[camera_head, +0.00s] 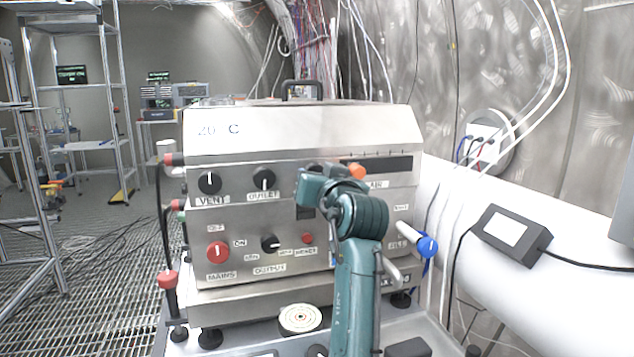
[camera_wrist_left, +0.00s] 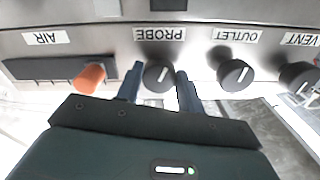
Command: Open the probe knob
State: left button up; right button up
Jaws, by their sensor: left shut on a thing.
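The probe knob (camera_wrist_left: 157,75) is a round black knob with a white pointer line, under the PROBE label in the left wrist view, where the panel appears upside down. My left gripper (camera_wrist_left: 160,84) has one blue finger on each side of it and is shut on it. In the head view my left gripper (camera_head: 312,187) is against the upper panel of the steel machine (camera_head: 300,130), and my teal arm hides most of the knob and its label. My right gripper is in neither view.
The black outlet knob (camera_wrist_left: 235,75) and vent knob (camera_wrist_left: 297,76) sit on one side of the probe knob, the orange air slider (camera_wrist_left: 89,78) on the other. Below are a red mains knob (camera_head: 218,252) and black output knob (camera_head: 270,243).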

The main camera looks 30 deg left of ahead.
pick_arm(q)
jog(key=shift+f, duration=0.1)
dwell(0.3)
jog(key=o, duration=1)
